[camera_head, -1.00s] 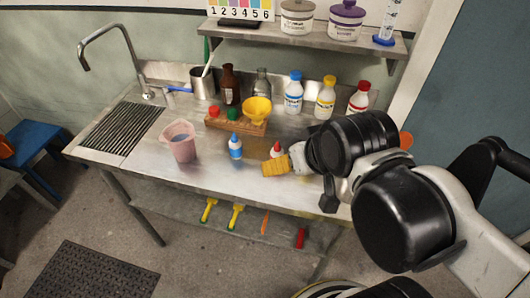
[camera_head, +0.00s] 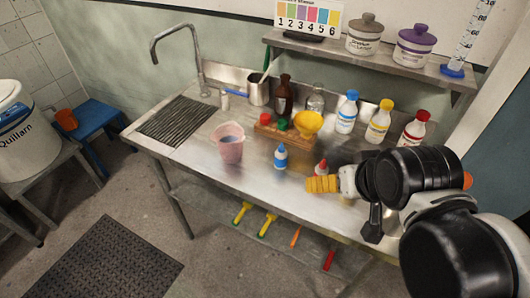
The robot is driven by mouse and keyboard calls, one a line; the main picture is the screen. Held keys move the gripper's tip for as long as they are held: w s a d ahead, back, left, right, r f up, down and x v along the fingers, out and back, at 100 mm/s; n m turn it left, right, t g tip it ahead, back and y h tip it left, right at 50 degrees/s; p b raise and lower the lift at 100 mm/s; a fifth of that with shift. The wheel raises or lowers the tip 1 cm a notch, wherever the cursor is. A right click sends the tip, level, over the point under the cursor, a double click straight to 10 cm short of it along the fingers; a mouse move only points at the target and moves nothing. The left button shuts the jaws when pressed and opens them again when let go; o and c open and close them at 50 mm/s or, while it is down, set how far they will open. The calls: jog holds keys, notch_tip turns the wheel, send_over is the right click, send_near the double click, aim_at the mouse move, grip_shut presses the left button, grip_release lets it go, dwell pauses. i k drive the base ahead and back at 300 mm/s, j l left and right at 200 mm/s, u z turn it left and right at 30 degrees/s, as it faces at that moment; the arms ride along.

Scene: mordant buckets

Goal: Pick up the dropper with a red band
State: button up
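A small white dropper with a red band (camera_head: 320,168) stands upright on the steel worktop, right of a dropper with a blue band (camera_head: 281,157). My gripper (camera_head: 322,184) shows as a ribbed yellow-orange end on a white and black wrist, reaching in from the right. In the picture it lies just in front of the red-banded dropper and hides its lower part. I cannot tell whether the two touch. The yellow end shows as one block, so its opening does not show.
A pink beaker (camera_head: 229,144) stands left of the droppers. Behind are a wooden rack (camera_head: 270,133) with a yellow funnel (camera_head: 308,124), and white bottles with blue (camera_head: 347,113), yellow (camera_head: 379,122) and red (camera_head: 414,130) caps. The worktop's front left is clear.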

aim_at(321, 169)
jog(key=k+l+z, duration=0.2)
jog(key=k, duration=0.25)
jog(key=k+l+z, duration=0.2)
jog(key=k, duration=0.25)
jog(key=l, duration=0.1)
